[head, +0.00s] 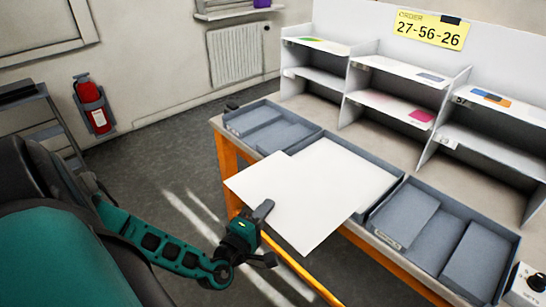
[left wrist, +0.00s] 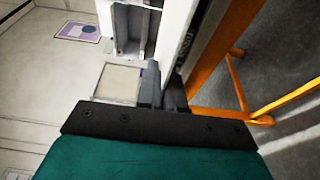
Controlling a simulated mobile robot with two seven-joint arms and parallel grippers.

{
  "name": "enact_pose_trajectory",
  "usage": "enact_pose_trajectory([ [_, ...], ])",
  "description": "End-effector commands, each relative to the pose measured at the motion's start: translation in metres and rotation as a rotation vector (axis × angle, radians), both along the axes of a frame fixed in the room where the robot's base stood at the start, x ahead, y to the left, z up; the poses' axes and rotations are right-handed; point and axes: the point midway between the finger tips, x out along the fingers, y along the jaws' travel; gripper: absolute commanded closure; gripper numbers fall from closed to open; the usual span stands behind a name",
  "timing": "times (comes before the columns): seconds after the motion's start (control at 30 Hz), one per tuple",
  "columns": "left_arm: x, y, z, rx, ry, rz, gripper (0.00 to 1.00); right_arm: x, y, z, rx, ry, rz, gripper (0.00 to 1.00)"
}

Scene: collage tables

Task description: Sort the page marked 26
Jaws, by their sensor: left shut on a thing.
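A blank-looking white page (head: 290,205) is tilted over the front edge of the table, partly covering the middle tray. No mark is readable on it. My left gripper (head: 264,222) is shut on the page's near edge; its fingers also show in the left wrist view (left wrist: 163,88). The middle grey tray (head: 398,181) has a white surface inside, partly hidden by the page. A yellow sign (head: 430,29) reads "ORDER 27-56-26". My right gripper is in neither view.
The left grey tray (head: 236,121) and right grey tray (head: 457,213) flank the middle one. White shelves (head: 397,68) with small coloured labels stand behind. A control box with a knob (head: 530,290) is at the lower right. The orange table frame (head: 228,160) is below.

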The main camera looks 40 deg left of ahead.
Motion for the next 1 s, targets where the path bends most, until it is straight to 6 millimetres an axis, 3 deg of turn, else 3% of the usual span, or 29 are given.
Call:
enact_pose_trajectory([
  [0.47, 0.075, -0.006, 0.000, -0.001, -0.005, 0.002, 1.00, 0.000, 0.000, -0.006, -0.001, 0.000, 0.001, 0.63],
  [1.0, 0.161, -0.013, -0.004, -0.001, -0.004, 0.002, 1.00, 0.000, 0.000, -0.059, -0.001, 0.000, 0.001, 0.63],
])
